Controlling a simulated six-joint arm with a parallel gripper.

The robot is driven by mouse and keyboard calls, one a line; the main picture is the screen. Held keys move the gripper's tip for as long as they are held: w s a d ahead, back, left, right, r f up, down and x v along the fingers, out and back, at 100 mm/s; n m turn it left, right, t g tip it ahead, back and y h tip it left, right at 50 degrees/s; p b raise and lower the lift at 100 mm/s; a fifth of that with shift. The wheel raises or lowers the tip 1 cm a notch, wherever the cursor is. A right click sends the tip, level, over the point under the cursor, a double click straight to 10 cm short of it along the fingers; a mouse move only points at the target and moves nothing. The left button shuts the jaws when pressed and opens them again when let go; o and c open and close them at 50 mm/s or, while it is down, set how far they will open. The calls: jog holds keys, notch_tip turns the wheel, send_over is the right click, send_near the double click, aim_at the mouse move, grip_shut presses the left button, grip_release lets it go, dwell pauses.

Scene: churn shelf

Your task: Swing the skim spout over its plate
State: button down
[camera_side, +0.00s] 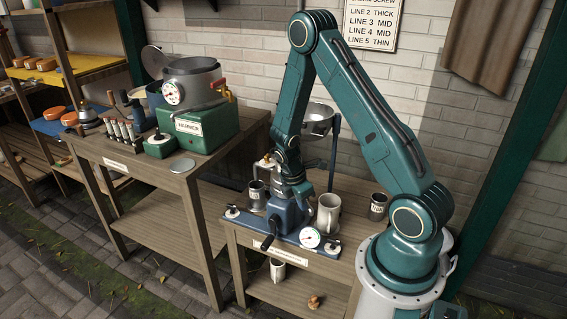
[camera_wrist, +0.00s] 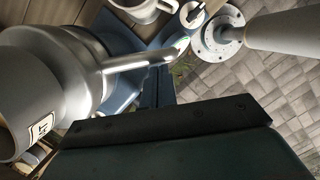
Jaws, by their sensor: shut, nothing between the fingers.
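The blue separator (camera_side: 286,214) stands on the lower right-hand table, with a crank at its front. In the wrist view a bright metal spout (camera_wrist: 142,61) sticks out to the right from a rounded metal body (camera_wrist: 80,75). I cannot tell for sure which spout is the skim spout, or which plate belongs to it. My gripper (camera_side: 302,190) is shut and empty, pointing down close over the separator. Its fingertips are hard to make out, and the arm hides part of the machine. I cannot tell whether it touches the spout.
A labelled metal cup (camera_side: 257,194) stands left of the separator and a pale mug (camera_side: 328,214) right of it. A dark labelled tin (camera_side: 378,206) is further right. A round gauge (camera_side: 310,237) sits on the front base. The green warmer (camera_side: 200,128) stands on the left table.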

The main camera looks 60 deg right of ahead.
jog(key=shift+s+d+n, duration=1)
jog(key=shift+d+n, duration=0.05)
jog(key=shift+n, duration=0.15)
jog(key=s+d+n+t, duration=0.1)
jog(key=s+d+n, duration=0.1)
jog(key=d+n, duration=0.2)
jog(key=shift+d+h, duration=0.3)
jog(key=shift+d, duration=1.3)
jog(key=shift+s, duration=0.1)
